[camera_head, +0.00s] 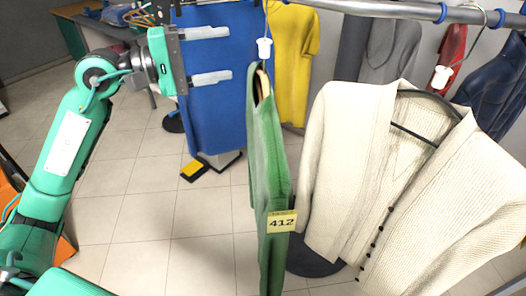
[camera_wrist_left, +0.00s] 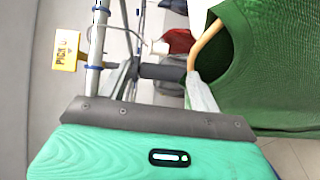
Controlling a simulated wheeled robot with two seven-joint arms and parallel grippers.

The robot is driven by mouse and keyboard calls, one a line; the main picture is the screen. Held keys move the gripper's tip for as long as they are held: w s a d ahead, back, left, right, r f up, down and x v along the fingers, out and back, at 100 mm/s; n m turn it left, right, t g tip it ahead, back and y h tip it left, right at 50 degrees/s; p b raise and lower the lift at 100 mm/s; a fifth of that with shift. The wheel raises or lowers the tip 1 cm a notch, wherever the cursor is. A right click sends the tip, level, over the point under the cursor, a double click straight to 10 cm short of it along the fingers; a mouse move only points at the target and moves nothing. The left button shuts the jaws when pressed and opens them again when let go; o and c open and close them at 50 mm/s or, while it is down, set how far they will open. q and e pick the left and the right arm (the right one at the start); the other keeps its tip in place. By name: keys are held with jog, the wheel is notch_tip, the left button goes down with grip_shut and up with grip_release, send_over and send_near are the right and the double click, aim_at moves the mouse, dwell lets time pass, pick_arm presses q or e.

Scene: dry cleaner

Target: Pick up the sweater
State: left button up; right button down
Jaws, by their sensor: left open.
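A green sweater (camera_head: 268,165) hangs edge-on in the middle of the head view, with a yellow tag reading 412 (camera_head: 281,222) on it. It also fills the right of the left wrist view (camera_wrist_left: 270,65), with its wooden hanger (camera_wrist_left: 207,42) at the neck. My left gripper (camera_head: 230,54) is open and empty, just left of the hanger's top. Its fingers point toward the hanger and appear apart from it. In the left wrist view the fingers (camera_wrist_left: 162,70) spread around a dark cylinder whose depth I cannot tell. My right gripper is not in view.
A cream cardigan (camera_head: 340,150) hangs close on the right. A metal rail (camera_head: 400,10) runs along the top right. Yellow (camera_head: 293,60), red (camera_head: 452,52) and dark blue garments hang behind. A blue panel (camera_head: 212,110) stands behind my gripper.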

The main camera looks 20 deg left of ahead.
aim_at(266, 40)
pick_arm(q)
jog(key=p+x, duration=0.2)
jog(key=x, duration=0.1)
jog(key=p+x, duration=0.2)
jog(key=x, duration=0.1)
jog(key=p+x, duration=0.1)
jog(key=x, duration=0.2)
jog(key=shift+d+r+p, duration=0.35)
jog(key=shift+r+p, duration=0.05)
jog(key=shift+w+d+f, duration=0.25)
jog(key=shift+w+d, duration=0.15)
jog(key=shift+d, duration=0.1)
jog(key=shift+w+f, duration=0.1)
jog(key=shift+w, duration=0.05)
jog(key=c, duration=1.3)
jog(key=shift+c, duration=0.3)
